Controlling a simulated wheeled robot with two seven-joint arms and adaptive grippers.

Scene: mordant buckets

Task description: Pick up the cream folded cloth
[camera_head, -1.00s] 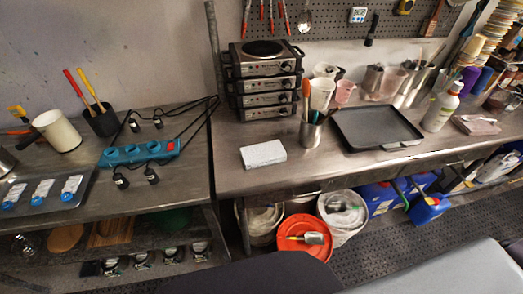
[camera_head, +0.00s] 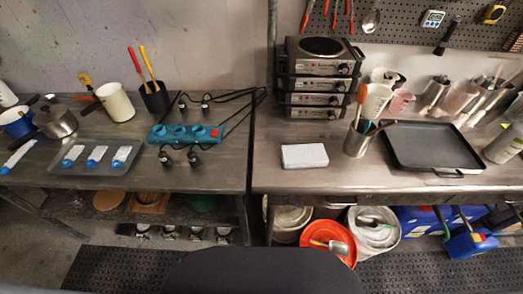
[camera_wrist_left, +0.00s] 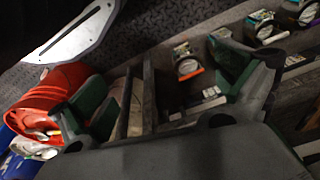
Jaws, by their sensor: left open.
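A pale, cream-white folded cloth (camera_head: 304,155) lies flat near the front edge of the right-hand metal bench, in the head view. It is a small rectangular block, left of the metal cup of utensils and in front of the stacked hot plates. Nothing covers it. My left gripper (camera_wrist_left: 170,95) shows only in its wrist view, with its two dark green-grey fingers wide apart and nothing between them. It is low, facing the under-bench area, and the cloth is not in that view. My right gripper is not in view.
A metal utensil cup (camera_head: 356,141) and a dark tray (camera_head: 430,147) stand right of the cloth; stacked hot plates (camera_head: 318,85) stand behind. A teal power strip (camera_head: 185,134) is on the left bench. Below, an orange-red bucket (camera_head: 328,242) also shows in the wrist view (camera_wrist_left: 50,90).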

